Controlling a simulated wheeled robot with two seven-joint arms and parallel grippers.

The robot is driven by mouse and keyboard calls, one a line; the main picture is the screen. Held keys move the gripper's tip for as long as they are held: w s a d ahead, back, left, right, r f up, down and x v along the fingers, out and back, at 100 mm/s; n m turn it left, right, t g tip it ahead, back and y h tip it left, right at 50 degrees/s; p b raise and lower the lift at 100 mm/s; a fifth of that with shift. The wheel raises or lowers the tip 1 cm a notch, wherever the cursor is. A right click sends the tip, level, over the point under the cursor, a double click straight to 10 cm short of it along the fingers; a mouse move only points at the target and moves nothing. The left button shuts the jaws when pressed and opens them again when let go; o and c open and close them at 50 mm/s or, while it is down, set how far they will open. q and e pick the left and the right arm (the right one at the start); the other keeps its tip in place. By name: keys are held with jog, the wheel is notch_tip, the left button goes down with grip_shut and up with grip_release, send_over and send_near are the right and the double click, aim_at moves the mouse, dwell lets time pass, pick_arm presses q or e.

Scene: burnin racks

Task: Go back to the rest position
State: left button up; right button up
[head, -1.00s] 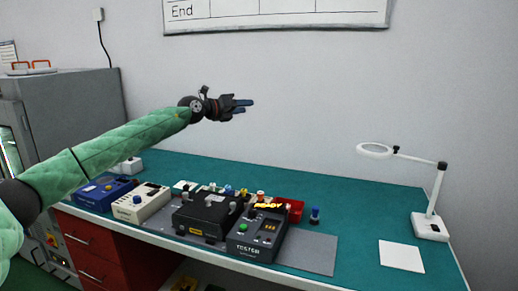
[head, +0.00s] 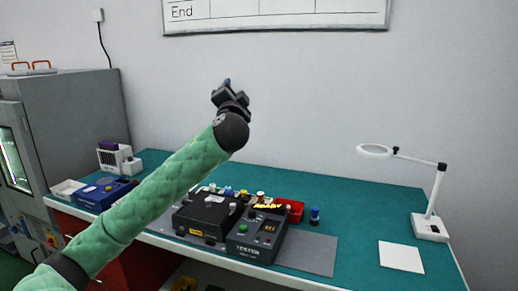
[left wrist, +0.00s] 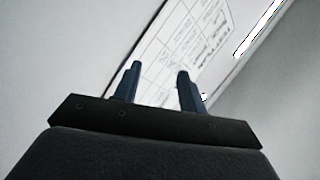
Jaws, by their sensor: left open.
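My left gripper (head: 226,85) is raised high in front of the bare wall, well above the workbench, with its fingers pointing up. In the left wrist view its two blue fingers (left wrist: 158,88) stand apart with nothing between them. Behind them a whiteboard with a written grid (left wrist: 185,45) shows tilted. My green-sleeved left arm crosses the head view from the lower left and hides part of the bench's left side. My right gripper is in neither view.
The green workbench (head: 345,205) holds a black tester (head: 257,235), a black box (head: 205,215), a blue box (head: 100,193), a red bin (head: 290,208) and a magnifier lamp (head: 432,225). A grey cabinet (head: 75,120) stands at left. The bench's right half is mostly clear.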

pick_arm(q)
jog(key=s+a+f+n+g+h, duration=0.15)
jog(key=s+f+g, duration=0.25)
jog(key=s+f, duration=0.75)
jog(key=s+a+f+n+g+h, duration=0.15)
jog(key=s+f+g, duration=0.3)
jog(key=f, duration=1.35)
jog(key=s+a+f+n+g, duration=0.2)
jog(key=s+f+n+g, duration=0.15)
jog(key=s+f, duration=0.8)
jog(key=s+a+f+n+g+p, duration=0.1)
jog(key=s+f+g, duration=0.6)
jog(key=s+f, duration=2)
jog(key=shift+s+a+f+n+g, duration=0.3)
jog(key=shift+f+n, duration=0.05)
jog(key=shift+f, duration=0.25)
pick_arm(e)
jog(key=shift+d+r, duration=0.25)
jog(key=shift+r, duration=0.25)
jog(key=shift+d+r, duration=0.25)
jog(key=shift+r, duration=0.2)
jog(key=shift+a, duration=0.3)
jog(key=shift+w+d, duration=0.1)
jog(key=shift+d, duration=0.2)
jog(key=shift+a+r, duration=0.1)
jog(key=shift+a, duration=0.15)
